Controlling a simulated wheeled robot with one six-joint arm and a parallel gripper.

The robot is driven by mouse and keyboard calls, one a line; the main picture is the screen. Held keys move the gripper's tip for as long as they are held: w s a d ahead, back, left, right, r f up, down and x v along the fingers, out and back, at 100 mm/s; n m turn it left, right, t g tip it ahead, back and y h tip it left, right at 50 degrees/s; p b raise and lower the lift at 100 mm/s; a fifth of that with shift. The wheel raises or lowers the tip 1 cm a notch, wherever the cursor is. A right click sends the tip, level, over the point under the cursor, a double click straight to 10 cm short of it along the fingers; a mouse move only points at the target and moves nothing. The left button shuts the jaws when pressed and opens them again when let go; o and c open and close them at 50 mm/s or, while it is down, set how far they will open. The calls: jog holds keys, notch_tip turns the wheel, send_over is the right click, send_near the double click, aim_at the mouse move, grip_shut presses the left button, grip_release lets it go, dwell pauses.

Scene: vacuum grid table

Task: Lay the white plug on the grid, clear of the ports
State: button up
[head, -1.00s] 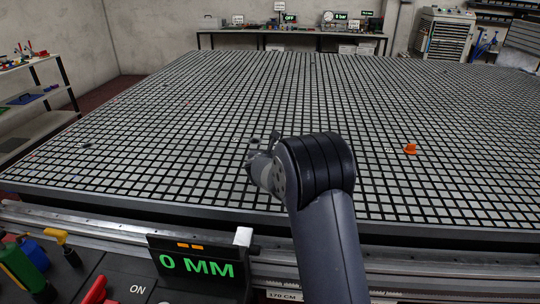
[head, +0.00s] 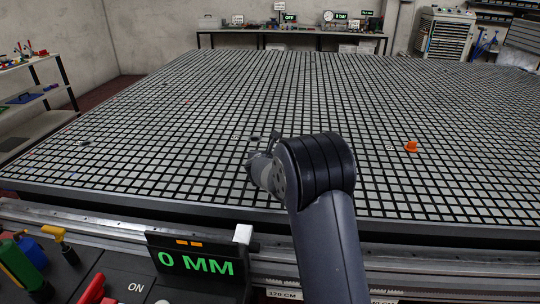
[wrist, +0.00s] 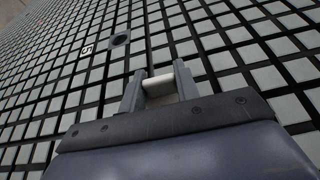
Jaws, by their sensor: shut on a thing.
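The white plug (wrist: 160,87) is a short pale cylinder held crosswise between the two fingers of my gripper (wrist: 158,84) in the wrist view. The gripper is shut on it, above the grid of pale squares and black grooves (wrist: 215,42). I cannot tell whether the plug touches the grid. A round dark port (wrist: 119,40) with a small numbered label lies ahead and to the left of the plug, apart from it. In the head view my gripper (head: 264,144) is over the near middle of the grid (head: 180,130), with the plug hidden or too small to see.
An orange object (head: 411,147) stands on the grid to the right, with a small label beside it. A small dark spot (head: 84,143) lies far left. Most of the grid around my gripper is clear. A metal rail (head: 100,219) runs along the near edge.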

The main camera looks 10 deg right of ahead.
jog(key=shift+f, duration=0.15)
jog(key=o, duration=1.1)
jog(key=shift+c, duration=0.2)
jog(key=v, duration=1.1)
jog(key=shift+b, duration=0.4)
jog(key=x, duration=1.1)
jog(key=shift+p, duration=0.4)
jog(key=shift+r+p, duration=0.3)
jog(key=shift+r, duration=0.1)
jog(key=shift+f, duration=0.1)
